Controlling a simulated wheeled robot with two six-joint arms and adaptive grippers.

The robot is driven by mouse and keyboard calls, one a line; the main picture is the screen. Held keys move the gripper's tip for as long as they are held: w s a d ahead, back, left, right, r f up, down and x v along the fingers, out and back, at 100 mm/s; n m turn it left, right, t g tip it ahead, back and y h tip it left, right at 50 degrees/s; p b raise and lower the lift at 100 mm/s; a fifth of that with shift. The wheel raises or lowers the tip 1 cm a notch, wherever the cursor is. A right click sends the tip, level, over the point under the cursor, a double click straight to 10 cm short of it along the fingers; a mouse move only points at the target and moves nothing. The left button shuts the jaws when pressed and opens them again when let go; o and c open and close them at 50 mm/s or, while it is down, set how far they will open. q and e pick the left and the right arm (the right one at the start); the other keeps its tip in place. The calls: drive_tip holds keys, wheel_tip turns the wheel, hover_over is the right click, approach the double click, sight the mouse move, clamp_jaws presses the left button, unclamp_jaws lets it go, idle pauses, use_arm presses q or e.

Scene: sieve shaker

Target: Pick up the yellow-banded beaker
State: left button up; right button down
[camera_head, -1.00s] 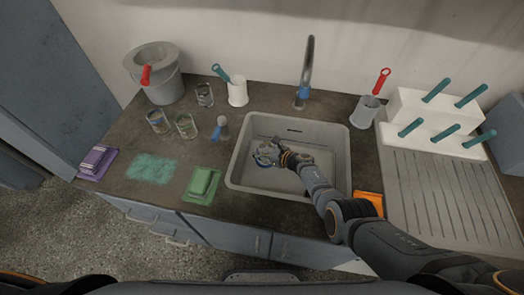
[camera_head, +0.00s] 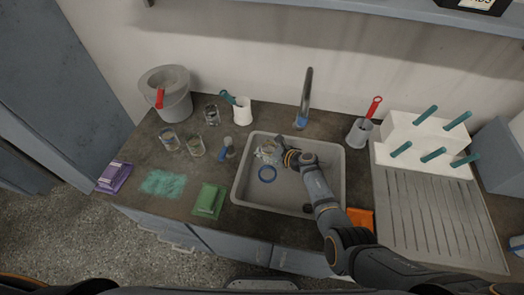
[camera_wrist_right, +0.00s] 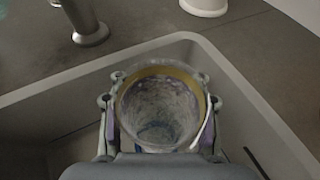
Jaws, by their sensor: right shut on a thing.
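The yellow-banded beaker (camera_wrist_right: 160,108) is clear glass with a cloudy, streaked inside and a yellow band near its rim. My right gripper (camera_wrist_right: 160,118) is shut on it, one finger on each side. In the head view the same beaker (camera_head: 267,152) is at the tip of my right gripper (camera_head: 284,157), over the left part of the grey sink (camera_head: 340,178). A blue ring (camera_head: 267,181) shows in the sink just below the beaker, apart from it in the picture. The gripper partly hides the beaker. My left gripper is not in view.
Several glass beakers (camera_head: 196,146) stand on the counter left of the sink, beside a blue-handled brush (camera_head: 223,154). The faucet (camera_head: 304,100) rises behind the sink. A white rack with teal handles (camera_head: 400,135) and a ribbed drainboard (camera_head: 430,215) are at right.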

drive_tip(key=shift+r+p, duration=0.8)
drive_tip(key=shift+r, duration=2.1)
